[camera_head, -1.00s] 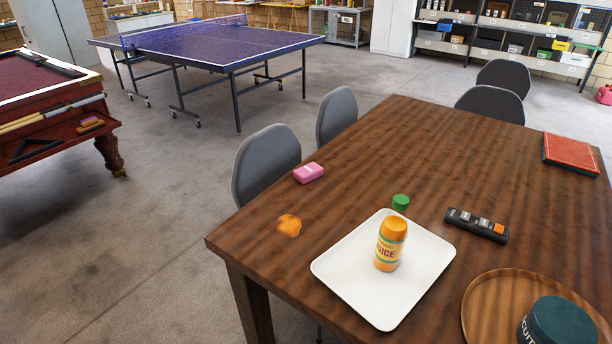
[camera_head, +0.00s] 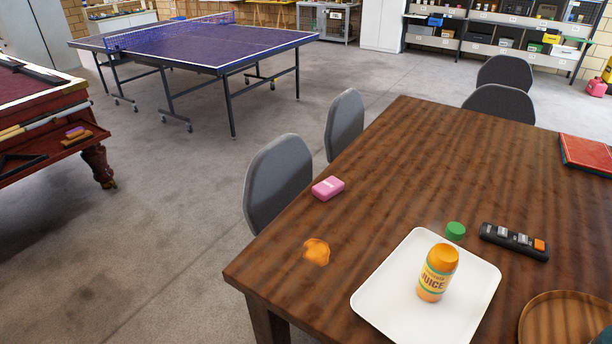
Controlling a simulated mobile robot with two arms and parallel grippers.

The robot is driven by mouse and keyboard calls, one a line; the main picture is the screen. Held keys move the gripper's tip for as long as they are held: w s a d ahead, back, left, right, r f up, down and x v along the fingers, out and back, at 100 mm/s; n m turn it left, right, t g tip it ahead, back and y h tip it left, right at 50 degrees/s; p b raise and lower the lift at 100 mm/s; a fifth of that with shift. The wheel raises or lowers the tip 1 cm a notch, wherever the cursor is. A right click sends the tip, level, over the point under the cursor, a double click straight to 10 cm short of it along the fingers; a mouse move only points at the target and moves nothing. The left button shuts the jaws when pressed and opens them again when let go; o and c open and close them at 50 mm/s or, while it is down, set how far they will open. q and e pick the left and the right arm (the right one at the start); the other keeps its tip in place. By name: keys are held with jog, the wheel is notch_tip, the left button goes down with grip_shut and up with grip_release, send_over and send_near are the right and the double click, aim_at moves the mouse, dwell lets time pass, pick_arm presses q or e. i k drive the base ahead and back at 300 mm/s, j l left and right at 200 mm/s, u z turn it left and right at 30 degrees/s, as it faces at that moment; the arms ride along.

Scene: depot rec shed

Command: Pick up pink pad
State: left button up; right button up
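The pink pad (camera_head: 328,188) is a small pink block lying on the brown wooden table (camera_head: 400,190), close to its left edge beside the grey chairs. It lies apart from the other things on the table.
An orange spill (camera_head: 316,251) lies nearer than the pad. A white tray (camera_head: 385,299) holds an upright juice bottle (camera_head: 437,272). A green cap (camera_head: 455,231), a black remote (camera_head: 515,241), a round wooden tray (camera_head: 548,312) and a red book (camera_head: 588,154) are farther right. Grey chairs (camera_head: 279,182) line the left edge.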

aim_at(330, 187)
jog(key=i+j, duration=0.35)
jog(key=j, duration=0.15)
jog(key=i+j, duration=0.35)
jog(key=j, duration=0.2)
jog(key=i+j, duration=0.35)
jog(key=j, duration=0.15)
jog(key=i+j, duration=0.35)
jog(key=j, duration=0.15)
jog(key=i+j, duration=0.35)
jog(key=j, duration=0.15)
jog(key=i+j+z, duration=0.1)
jog(key=z, duration=0.3)
jog(key=j+z, duration=0.15)
jog(key=z, duration=0.3)
jog(key=i+j+z, duration=0.1)
jog(key=z, duration=0.3)
jog(key=j+z, duration=0.25)
jog(key=z, duration=0.2)
jog(key=j+z, duration=0.15)
jog(key=z, duration=0.25)
